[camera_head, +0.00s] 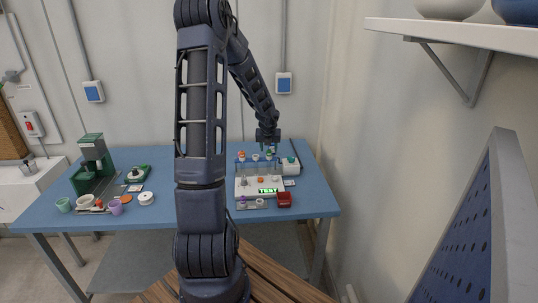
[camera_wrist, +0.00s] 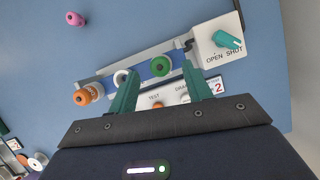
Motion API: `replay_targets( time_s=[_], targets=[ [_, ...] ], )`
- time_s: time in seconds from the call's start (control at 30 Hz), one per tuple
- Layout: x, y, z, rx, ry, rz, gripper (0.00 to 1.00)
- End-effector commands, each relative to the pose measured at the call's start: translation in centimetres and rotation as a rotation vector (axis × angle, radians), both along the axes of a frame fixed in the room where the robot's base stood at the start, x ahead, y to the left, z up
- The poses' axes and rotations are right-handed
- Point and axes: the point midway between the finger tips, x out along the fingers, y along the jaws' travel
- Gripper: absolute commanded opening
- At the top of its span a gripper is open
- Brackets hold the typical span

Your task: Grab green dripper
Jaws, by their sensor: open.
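The green dripper (camera_wrist: 161,67) is a round green piece with a pale centre, held in a metal rack (camera_wrist: 110,69). It sits between a white dripper (camera_wrist: 121,77) on its left and the valve box on its right. It also shows small in the head view (camera_head: 268,154). My gripper (camera_wrist: 160,70) has its two teal fingers apart, and the green dripper appears between their tips. In the head view my gripper (camera_head: 267,142) is above the rack at the table's right end. Whether the fingers reach down to the dripper's height I cannot tell.
An orange dripper (camera_wrist: 83,97) stands at the rack's left end. A valve box (camera_wrist: 217,45) with a teal lever, marked OPEN and SHUT, is close on the right. A pink piece (camera_wrist: 75,18) lies apart on the blue table (camera_head: 155,213). A red box (camera_head: 284,200) stands at the front.

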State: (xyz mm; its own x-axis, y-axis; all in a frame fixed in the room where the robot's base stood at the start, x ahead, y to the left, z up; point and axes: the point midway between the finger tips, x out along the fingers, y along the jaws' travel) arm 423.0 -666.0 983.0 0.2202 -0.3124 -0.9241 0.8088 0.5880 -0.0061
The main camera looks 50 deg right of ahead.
Motion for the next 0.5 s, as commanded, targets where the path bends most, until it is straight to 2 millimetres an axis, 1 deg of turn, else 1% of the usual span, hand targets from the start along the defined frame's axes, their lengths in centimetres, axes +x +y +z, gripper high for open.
replay_targets(
  time_s=[0.1, 0.2, 0.5],
  targets=[
    [0.1, -0.5, -1.1, 0.001, 0.0, -0.002, 0.49],
    [0.4, -0.7, -1.8, 0.0, 0.0, 0.0, 0.49],
    [0.5, -0.8, -2.1, -0.001, 0.0, 0.001, 0.49]
  ],
)
